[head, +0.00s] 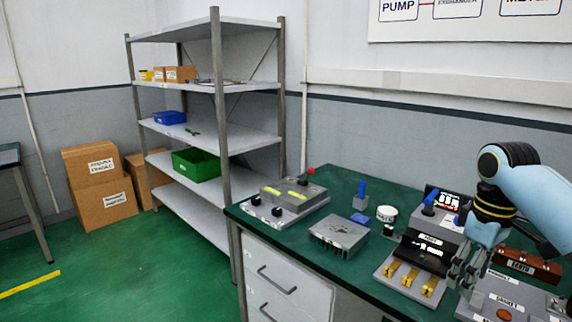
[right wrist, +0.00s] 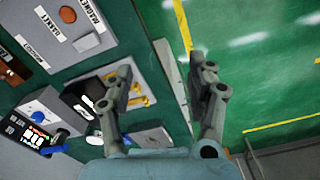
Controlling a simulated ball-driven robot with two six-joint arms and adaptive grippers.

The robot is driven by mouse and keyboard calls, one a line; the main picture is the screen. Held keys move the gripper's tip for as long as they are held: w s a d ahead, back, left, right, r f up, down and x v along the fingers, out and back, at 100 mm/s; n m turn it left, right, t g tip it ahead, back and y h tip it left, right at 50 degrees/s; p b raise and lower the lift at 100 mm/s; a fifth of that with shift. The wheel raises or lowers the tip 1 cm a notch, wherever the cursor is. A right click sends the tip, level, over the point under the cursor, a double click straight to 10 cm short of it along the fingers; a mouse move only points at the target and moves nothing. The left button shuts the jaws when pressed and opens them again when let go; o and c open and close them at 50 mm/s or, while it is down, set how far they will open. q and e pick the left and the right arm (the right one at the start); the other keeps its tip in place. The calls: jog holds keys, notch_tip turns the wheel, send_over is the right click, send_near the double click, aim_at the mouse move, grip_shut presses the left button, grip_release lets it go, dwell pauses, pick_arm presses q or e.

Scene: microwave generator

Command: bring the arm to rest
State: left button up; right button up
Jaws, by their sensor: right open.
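My right arm comes in from the right in the head view, over the green bench (head: 330,185). Its right gripper (head: 467,272) points down beside a grey fixture with gold clips (head: 411,280). In the right wrist view the two fingers (right wrist: 162,75) stand wide apart with nothing between them. One finger overlaps the fixture with the gold clips (right wrist: 140,97) in that view; I cannot tell whether they touch. The other finger lies over the bench edge and green floor. My left gripper is not in view.
A labelled grey panel (head: 490,302) and a brown bar (head: 526,264) lie close to the gripper. A finned metal block (head: 339,234), a knobbed unit (head: 288,200) and a white round part (head: 386,213) stand on the bench. A shelf rack (head: 218,85) stands behind.

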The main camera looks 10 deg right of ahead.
pick_arm(q)
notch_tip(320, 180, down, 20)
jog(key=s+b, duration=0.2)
jog(key=b, duration=1.7)
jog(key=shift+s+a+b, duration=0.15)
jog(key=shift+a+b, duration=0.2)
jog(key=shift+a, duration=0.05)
pick_arm(e)
jog(key=s+a+f+m, duration=0.1)
jog(key=s+a+f, duration=0.2)
jog(key=s+f, duration=1.2)
jog(key=s+a+f+m, duration=0.1)
jog(key=s+a+f, duration=0.2)
jog(key=s+f, duration=1.2)
jog(key=s+a+f+m, duration=0.1)
jog(key=s+a+f, duration=0.2)
jog(key=s+f, duration=1.2)
notch_tip(320, 180, down, 17)
jog(key=shift+a+f+m+t+h, duration=0.1)
jog(key=shift+a+m+t+h, duration=0.2)
jog(key=shift+t+h, duration=0.1)
jog(key=shift+w, duration=0.1)
